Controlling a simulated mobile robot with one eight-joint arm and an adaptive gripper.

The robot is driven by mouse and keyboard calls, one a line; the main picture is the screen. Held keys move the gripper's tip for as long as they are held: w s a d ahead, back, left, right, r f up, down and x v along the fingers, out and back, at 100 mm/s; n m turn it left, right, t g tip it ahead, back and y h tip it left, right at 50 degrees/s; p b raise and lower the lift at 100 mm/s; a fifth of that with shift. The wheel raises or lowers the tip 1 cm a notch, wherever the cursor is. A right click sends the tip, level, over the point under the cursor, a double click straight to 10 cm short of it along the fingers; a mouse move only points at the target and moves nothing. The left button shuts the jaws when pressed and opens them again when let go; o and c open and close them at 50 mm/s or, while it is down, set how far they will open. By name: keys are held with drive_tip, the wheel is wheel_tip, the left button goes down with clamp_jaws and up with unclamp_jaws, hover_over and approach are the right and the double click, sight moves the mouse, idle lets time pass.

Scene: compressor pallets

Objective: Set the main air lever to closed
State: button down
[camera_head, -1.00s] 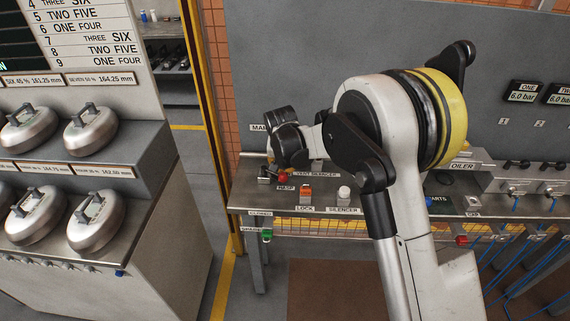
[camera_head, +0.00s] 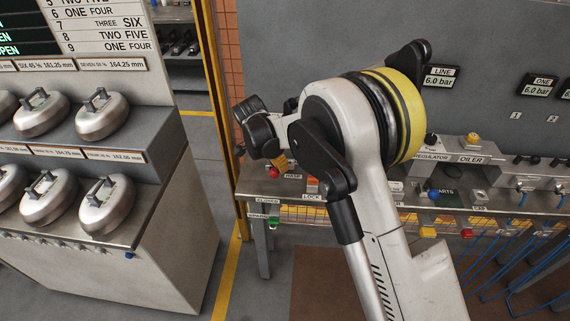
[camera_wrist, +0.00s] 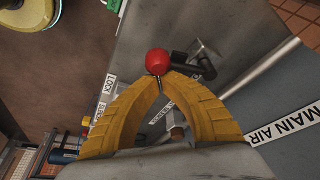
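The main air lever has a red ball knob (camera_wrist: 158,61) and a dark arm (camera_wrist: 188,67) that runs right to a metal valve fitting (camera_wrist: 205,52) in the wrist view. The "MAIN AIR" label (camera_wrist: 284,126) lies to its right. In the head view the red knob (camera_head: 273,173) sits near the bench's left end. My gripper (camera_wrist: 160,80) has yellow fingers that come together at the tips, right at the near side of the knob. The knob is beyond the tips, not between them; I cannot tell if they touch. My gripper (camera_head: 280,162) is just above the knob in the head view.
The bench (camera_head: 262,187) carries a "HASP" label (camera_head: 293,176), a "LOCK" label (camera_head: 312,197) and an orange item (camera_head: 313,184). A green-tagged drain part (camera_head: 272,223) is below its front edge. A yellow post (camera_head: 215,100) and a rack of metal compressor-like stones (camera_head: 103,116) stand left.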

drive_tip(key=shift+s+a, duration=0.2)
drive_tip(key=shift+a, duration=0.2)
drive_tip(key=shift+d, duration=0.1)
idle(0.4)
